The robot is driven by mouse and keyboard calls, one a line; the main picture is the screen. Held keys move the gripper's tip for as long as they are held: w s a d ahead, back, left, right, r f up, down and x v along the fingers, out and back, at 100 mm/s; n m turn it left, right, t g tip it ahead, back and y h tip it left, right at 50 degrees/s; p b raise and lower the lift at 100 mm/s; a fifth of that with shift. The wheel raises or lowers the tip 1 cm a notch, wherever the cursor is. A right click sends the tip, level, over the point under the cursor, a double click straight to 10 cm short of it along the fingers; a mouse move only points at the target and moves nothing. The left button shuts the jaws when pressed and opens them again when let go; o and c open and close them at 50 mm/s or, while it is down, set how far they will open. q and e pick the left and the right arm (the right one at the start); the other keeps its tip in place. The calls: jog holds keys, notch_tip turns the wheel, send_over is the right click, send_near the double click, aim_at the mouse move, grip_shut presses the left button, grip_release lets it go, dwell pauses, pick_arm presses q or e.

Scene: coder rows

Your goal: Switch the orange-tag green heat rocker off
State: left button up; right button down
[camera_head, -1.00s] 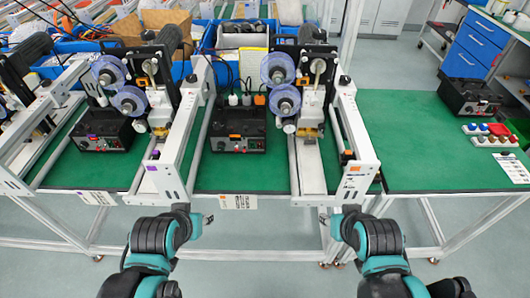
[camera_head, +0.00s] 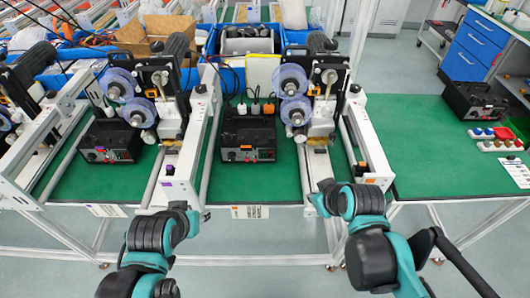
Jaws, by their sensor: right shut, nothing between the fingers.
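My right gripper (camera_head: 323,187) is shut and empty, near the front edge, right of and nearer than the middle box. My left gripper (camera_head: 205,216) is small at the front edge, left of the card; its fingers are unclear. Neither gripper touches the box.
White frames with spools (camera_head: 294,80) stand on both sides of the middle box. Another black box (camera_head: 110,139) is at left, and one (camera_head: 474,99) at far right. Coloured buttons (camera_head: 494,138) lie at right. The green mat (camera_head: 420,150) at right is mostly bare.

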aim_at(263, 155)
pick_arm(q)
notch_tip(263, 155, up, 6)
jog(key=p, duration=0.4)
jog(key=shift+f+p, duration=0.2)
jog(key=shift+p, duration=0.2)
pick_arm(e)
jog(key=w+a+r+n+y, duration=0.1)
jog(key=w+a+n+y, duration=0.2)
jog(key=w+a+n, duration=0.6)
jog(key=shift+w+r+n+g, duration=0.4)
jog(key=shift+w+n, duration=0.1)
jog(key=shift+n, duration=0.6)
jog(key=b+x, duration=0.4)
jog(key=x, duration=0.6)
jog(key=shift+s+a, duration=0.1)
jog(key=w+b, duration=0.1)
jog(key=w, duration=0.2)
jog(key=shift+w+a+r, duration=0.1)
jog(key=shift+w+r, duration=0.05)
jog(key=shift+r, duration=0.05)
jog(key=shift+w+r+b, duration=0.15)
jog(key=shift+w+b, duration=0.15)
jog(key=shift+w, duration=0.15)
pick_arm(q)
notch_tip(263, 155, down, 6)
jog(key=shift+r, duration=0.25)
